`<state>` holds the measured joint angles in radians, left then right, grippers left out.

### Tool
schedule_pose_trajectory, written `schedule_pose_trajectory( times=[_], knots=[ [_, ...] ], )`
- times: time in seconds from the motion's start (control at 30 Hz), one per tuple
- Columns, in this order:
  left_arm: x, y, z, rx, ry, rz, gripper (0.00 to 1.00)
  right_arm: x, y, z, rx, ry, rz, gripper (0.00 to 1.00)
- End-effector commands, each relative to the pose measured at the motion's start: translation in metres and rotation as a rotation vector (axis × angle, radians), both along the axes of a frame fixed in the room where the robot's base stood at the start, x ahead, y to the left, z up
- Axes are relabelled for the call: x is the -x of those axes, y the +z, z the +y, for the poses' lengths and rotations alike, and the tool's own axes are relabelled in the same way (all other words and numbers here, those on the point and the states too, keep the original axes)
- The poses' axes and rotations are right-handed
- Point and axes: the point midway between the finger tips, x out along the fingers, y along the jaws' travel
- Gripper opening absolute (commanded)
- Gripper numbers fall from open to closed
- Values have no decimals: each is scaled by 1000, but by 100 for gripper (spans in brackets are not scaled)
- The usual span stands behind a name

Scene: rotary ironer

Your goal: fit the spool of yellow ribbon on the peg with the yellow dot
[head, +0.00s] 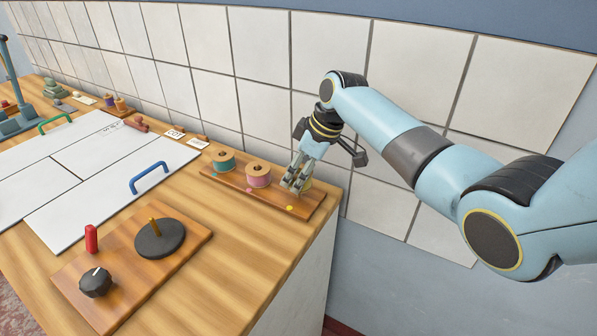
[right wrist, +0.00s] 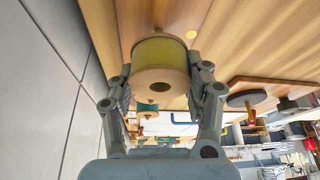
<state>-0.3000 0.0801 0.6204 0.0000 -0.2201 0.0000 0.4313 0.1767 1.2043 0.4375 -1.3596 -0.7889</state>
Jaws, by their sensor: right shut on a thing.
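The spool of yellow ribbon (right wrist: 160,60) has pale wooden flanges and sits between the fingers of my right gripper (right wrist: 163,92) in the right wrist view. In the head view, my right gripper (head: 296,182) is shut on it at the right end of a wooden peg board (head: 312,207), mostly hiding the spool. The yellow dot (head: 290,208) is on the board just in front of the gripper; it also shows in the right wrist view (right wrist: 191,34). The spool's hole looks dark. I cannot tell whether the spool is around the peg. My left gripper is not in view.
A pink spool (head: 258,174) and a teal spool (head: 223,161) stand on the same board to the left. The tiled wall (head: 268,111) is close behind. A board with a dark disc (head: 158,238) and a knob (head: 95,282) lies at the front.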

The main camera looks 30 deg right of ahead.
Motion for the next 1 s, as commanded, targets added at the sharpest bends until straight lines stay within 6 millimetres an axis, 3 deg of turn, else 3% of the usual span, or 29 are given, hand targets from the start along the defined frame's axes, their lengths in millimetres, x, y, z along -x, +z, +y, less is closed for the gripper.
schedule_pose_trajectory(
  times=[0.5, 0.9, 0.93, 1.0],
  knots=[
    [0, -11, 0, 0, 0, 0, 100, 0, -18, 0, -1, 0, -1, 18],
    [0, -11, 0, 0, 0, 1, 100, 0, -19, 0, -1, 0, -1, 18],
    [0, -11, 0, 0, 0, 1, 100, 0, -19, 0, -1, 0, -1, 52],
    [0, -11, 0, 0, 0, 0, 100, 0, -19, 0, -1, 0, -1, 62]
  ],
)
